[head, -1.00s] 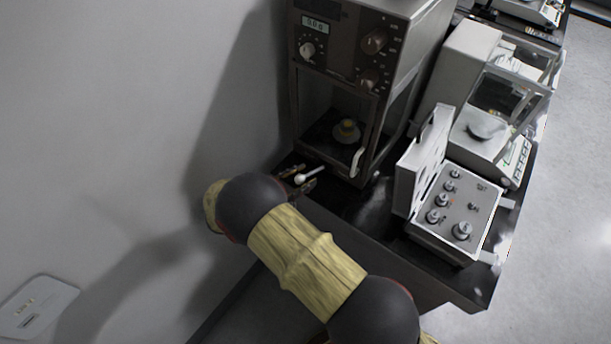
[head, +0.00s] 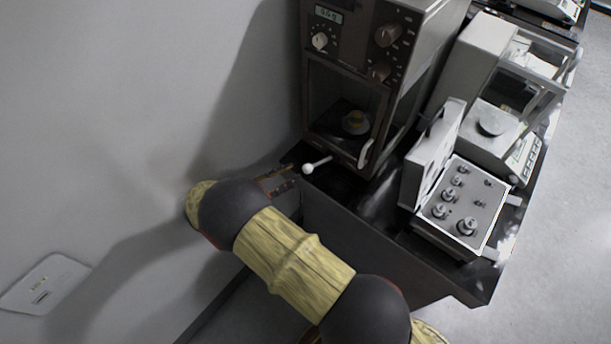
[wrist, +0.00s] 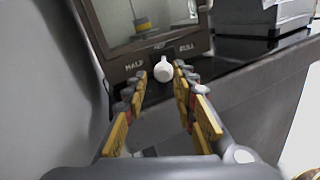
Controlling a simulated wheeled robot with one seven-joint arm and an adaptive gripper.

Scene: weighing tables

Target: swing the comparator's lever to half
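The comparator (head: 345,90) is a dark brown cabinet with a glass-fronted chamber, knobs and a small display. Its lever (head: 308,168), a white rod with a ball knob, sticks out low at the front, towards the left. In the wrist view the lever's ball (wrist: 163,71) shows between the HALF label on the left and the FULL label on the right. My gripper (head: 281,180) is open, its fingers left of the ball and apart from it in the head view. In the wrist view my gripper (wrist: 160,77) has its fingertips either side of the ball, with gaps.
An open weight box (head: 460,208) with several metal weights stands right of the comparator. A pale balance (head: 490,118) stands behind it. The wall (head: 130,110) is close on the left. The dark table's front edge (head: 370,245) runs below the lever.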

